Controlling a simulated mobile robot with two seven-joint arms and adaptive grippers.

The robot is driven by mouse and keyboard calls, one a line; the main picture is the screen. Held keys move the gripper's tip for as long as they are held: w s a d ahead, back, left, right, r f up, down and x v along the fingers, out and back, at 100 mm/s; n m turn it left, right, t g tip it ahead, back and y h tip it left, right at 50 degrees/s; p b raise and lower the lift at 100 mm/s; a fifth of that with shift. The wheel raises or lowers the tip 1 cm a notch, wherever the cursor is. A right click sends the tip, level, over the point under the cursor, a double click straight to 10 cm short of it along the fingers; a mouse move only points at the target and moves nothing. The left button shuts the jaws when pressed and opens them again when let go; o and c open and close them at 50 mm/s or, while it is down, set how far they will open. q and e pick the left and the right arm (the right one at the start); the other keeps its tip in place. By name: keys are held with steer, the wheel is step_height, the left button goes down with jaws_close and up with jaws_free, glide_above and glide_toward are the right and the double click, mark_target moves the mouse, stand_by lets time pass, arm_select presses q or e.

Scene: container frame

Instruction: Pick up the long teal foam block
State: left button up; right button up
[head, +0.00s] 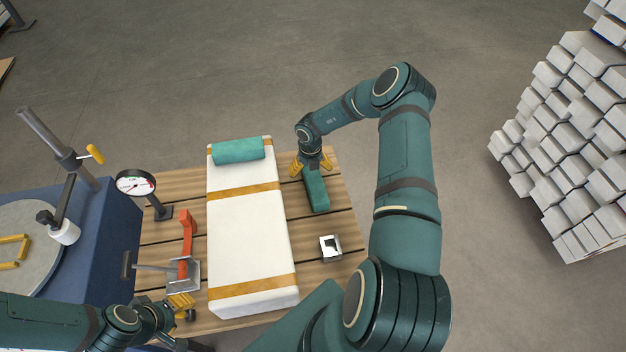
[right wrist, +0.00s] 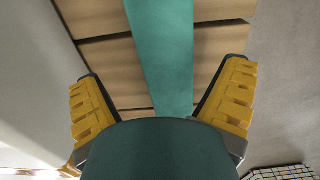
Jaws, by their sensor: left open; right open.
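The long teal foam block (head: 316,192) lies on the wooden slatted table, right of the white box. In the right wrist view the teal block (right wrist: 162,50) runs between two open yellow fingers, with a visible gap on each side. My right gripper (head: 312,168) is open over the block's far end, one finger to each side; the fingers' height above the slats is unclear. My left gripper (head: 181,302) is at the table's near left corner, open, next to the grey base of a red-handled clamp. A shorter teal piece (head: 238,151) lies on the white box's far end.
The long white box (head: 240,222) with tan bands fills the table's middle. A red-handled clamp (head: 187,240) and a dial gauge (head: 136,183) stand left. A small metal block (head: 330,248) sits near right. Bare slats (head: 343,215) show beside the foam block.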

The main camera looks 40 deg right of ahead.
mark_target(313, 174)
steer(key=shift+s+d+f+b, duration=0.15)
steer(key=shift+f+b, duration=0.05)
steer(key=shift+f, duration=1.25)
steer(key=shift+s+d+f+b, duration=0.1)
steer(key=shift+d+f+b, duration=0.1)
steer(key=shift+f, duration=1.25)
steer(key=shift+r, duration=0.1)
steer(key=c, duration=1)
